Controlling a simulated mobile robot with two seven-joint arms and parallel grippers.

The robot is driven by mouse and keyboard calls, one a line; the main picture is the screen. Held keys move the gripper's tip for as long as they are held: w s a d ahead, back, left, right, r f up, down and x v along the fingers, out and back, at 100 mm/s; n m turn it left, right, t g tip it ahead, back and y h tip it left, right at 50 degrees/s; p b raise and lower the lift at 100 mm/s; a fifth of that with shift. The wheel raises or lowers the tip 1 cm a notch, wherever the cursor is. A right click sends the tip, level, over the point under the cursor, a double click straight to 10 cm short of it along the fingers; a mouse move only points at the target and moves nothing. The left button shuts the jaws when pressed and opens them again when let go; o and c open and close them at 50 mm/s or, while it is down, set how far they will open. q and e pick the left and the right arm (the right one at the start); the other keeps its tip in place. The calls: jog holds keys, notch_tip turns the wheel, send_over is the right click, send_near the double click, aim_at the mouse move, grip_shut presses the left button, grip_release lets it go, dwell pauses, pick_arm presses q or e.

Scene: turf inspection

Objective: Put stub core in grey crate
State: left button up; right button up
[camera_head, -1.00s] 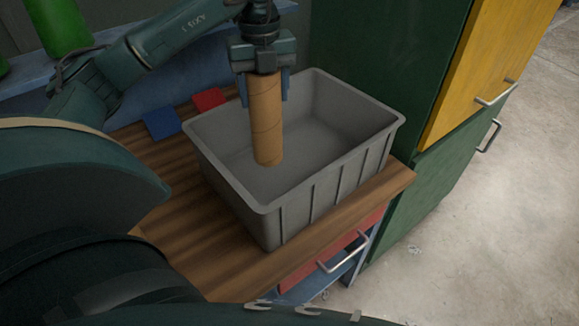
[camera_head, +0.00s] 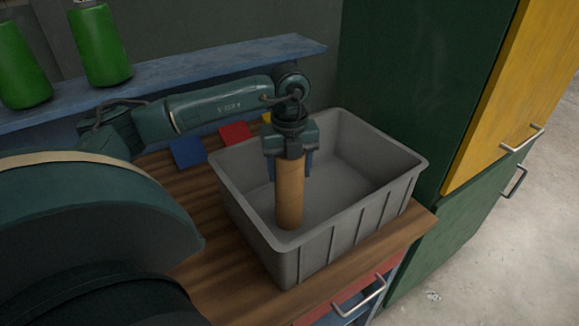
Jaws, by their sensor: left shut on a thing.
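The stub core (camera_head: 290,196) is a brown cardboard tube. It hangs upright in my left gripper (camera_head: 290,165), which is shut on its upper end. The grey crate (camera_head: 351,232) is an open, ribbed box on the wooden bench top. The tube's lower part is inside the crate, near its left side. I cannot tell whether the tube's lower end touches the crate floor. The rest of the crate looks empty. My right gripper is not in view.
Blue (camera_head: 188,152) and red (camera_head: 234,134) flat pieces lie behind the crate's left side. Green bottles (camera_head: 101,45) stand on a blue shelf (camera_head: 210,68) at the back. A green cabinet (camera_head: 440,100) with a yellow door (camera_head: 518,90) stands close on the right.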

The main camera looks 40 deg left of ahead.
pick_arm(q)
jog(key=o, duration=1.4)
jog(key=shift+f, duration=0.1)
notch_tip(320, 180, up, 12)
jog(key=shift+r, duration=0.15)
